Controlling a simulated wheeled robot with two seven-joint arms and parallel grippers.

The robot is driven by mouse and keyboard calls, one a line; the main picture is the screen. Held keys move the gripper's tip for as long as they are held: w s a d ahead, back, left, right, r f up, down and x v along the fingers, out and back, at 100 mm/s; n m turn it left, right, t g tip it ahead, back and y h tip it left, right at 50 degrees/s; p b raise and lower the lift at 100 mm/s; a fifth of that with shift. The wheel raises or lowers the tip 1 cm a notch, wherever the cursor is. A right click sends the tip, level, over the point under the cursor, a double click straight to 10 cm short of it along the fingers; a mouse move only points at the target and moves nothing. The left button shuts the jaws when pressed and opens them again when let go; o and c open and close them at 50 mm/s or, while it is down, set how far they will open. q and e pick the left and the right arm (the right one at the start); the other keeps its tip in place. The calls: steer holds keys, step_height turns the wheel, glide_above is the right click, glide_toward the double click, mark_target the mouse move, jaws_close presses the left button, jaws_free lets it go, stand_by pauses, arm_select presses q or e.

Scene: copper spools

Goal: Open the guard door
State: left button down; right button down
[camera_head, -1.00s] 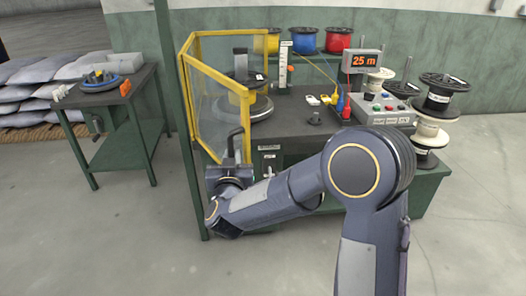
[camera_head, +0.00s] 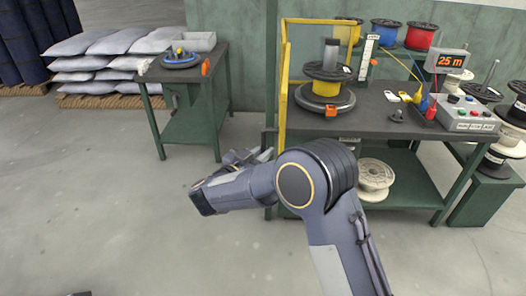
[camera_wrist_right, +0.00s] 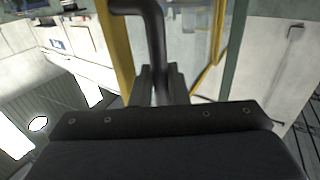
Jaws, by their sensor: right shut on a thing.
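The guard door (camera_head: 283,95) has a yellow frame. In the head view it shows nearly edge-on at the left end of the workbench, swung clear of the front of the black-flanged spool (camera_head: 327,85). My right gripper (camera_head: 250,156) is low beside the door, partly hidden by my own wrist. In the right wrist view, the fingers of this gripper (camera_wrist_right: 160,85) are shut on the black door handle (camera_wrist_right: 154,35), a bent bar beside the yellow frame (camera_wrist_right: 116,55) and clear panel. My left gripper is not in view.
A green side table (camera_head: 190,70) with a blue ring and grey bin stands to the left. The workbench (camera_head: 385,125) holds a control box (camera_head: 468,115) and a "25 m" display (camera_head: 446,61). Sacks (camera_head: 100,65) lie at the back left. The floor in front is clear.

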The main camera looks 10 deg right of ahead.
steer(key=shift+w+d+r, duration=0.1)
steer(key=shift+d+r, duration=0.1)
steer(key=shift+r, duration=0.05)
steer(key=c, duration=1.5)
jaws_free()
steer(key=shift+w+f, duration=0.1)
steer(key=shift+f, duration=0.05)
steer(key=shift+a, duration=0.1)
steer(key=v, duration=0.8)
steer(key=shift+f, duration=0.1)
